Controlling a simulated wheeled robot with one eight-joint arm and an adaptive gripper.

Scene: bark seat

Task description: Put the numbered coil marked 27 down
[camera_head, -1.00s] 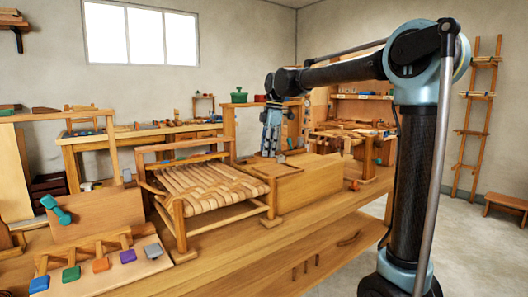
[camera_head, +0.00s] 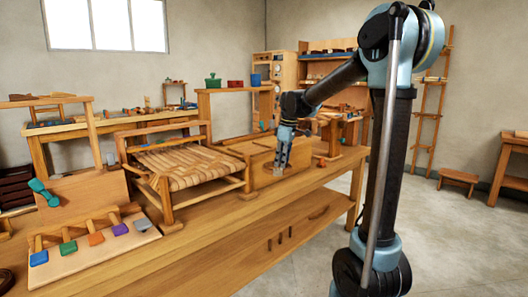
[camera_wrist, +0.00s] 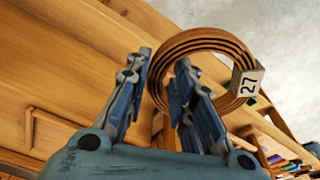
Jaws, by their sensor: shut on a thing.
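My gripper (camera_head: 281,170) points down beside the wooden box (camera_head: 262,176) on the bench, right of the woven bark seat (camera_head: 185,165). In the wrist view, my gripper (camera_wrist: 160,85) is shut on the coil marked 27 (camera_wrist: 190,41). The coil is a brown, ring-shaped roll of strip with a pale tag (camera_wrist: 248,84) reading 27. One side of the ring lies between the fingers; the rest sticks out to the right. I cannot make out the coil in the head view, nor whether it touches anything.
A board with coloured tabs (camera_head: 95,262) lies at the bench's left front. A teal tool (camera_head: 43,191) leans behind it. Green, red and blue containers (camera_head: 213,82) stand on a shelf behind. The bench top (camera_head: 215,222) is clear in front of the seat.

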